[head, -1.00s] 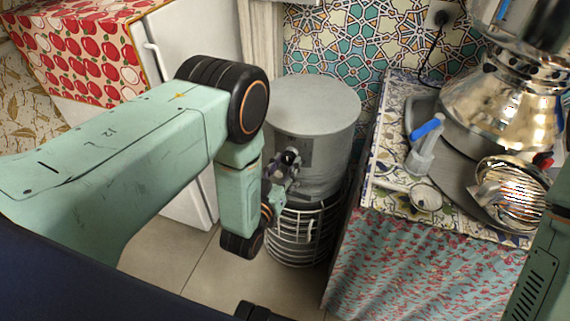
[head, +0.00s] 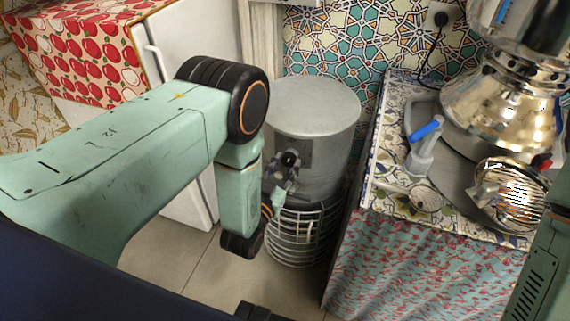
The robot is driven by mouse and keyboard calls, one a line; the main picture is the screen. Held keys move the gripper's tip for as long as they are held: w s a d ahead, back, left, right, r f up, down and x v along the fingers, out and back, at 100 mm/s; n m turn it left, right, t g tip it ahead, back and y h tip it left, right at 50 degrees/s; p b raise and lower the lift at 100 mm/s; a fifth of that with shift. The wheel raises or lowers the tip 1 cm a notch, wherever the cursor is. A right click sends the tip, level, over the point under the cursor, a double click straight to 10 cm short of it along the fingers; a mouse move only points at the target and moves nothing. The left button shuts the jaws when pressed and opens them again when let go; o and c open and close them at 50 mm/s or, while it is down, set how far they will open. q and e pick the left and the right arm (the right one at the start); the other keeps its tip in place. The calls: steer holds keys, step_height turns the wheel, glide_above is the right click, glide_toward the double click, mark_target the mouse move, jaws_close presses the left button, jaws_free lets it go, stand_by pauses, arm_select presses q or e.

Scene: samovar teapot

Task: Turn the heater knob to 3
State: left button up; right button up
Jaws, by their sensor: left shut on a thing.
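The heater (head: 318,105) is a grey cylinder with a flat round top. A white wire cage (head: 305,240) surrounds its lower part. A darker panel (head: 305,152) shows on its front, and a round black part, apparently the knob (head: 289,159), is in front of it. My left gripper (head: 284,170) is at the heater's front and shut on the knob. The gripper and my forearm hide most of the knob, and I cannot read its setting. My right arm shows only at the right edge, and its gripper is out of view.
A white fridge (head: 190,50) stands behind my left arm. Floor (head: 200,275) is free in front.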

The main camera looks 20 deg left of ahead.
arm_select(q)
steer(key=m, duration=0.6)
steer(key=shift+p, duration=0.35)
steer(key=m, duration=0.6)
steer(key=shift+r+g+y, duration=0.1)
steer(key=shift+g+y, duration=0.2)
steer(key=shift+y, duration=0.1)
steer(key=m+b, duration=0.1)
steer(key=m, duration=0.4)
steer(key=shift+y, duration=0.3)
steer(key=m+b, duration=0.1)
steer(key=m, duration=0.4)
steer(key=shift+r+y+b, duration=0.1)
steer(key=shift+y+b, duration=0.2)
steer(key=shift+y, duration=0.1)
steer(key=shift+w+m, duration=0.1)
steer(key=shift+m, duration=0.3)
steer(key=o, duration=1.2)
steer(key=shift+c, duration=0.2)
steer(key=shift+d, duration=0.1)
steer(key=s, duration=0.7)
steer(key=shift+s+r, duration=0.2)
steer(key=shift+s, duration=0.1)
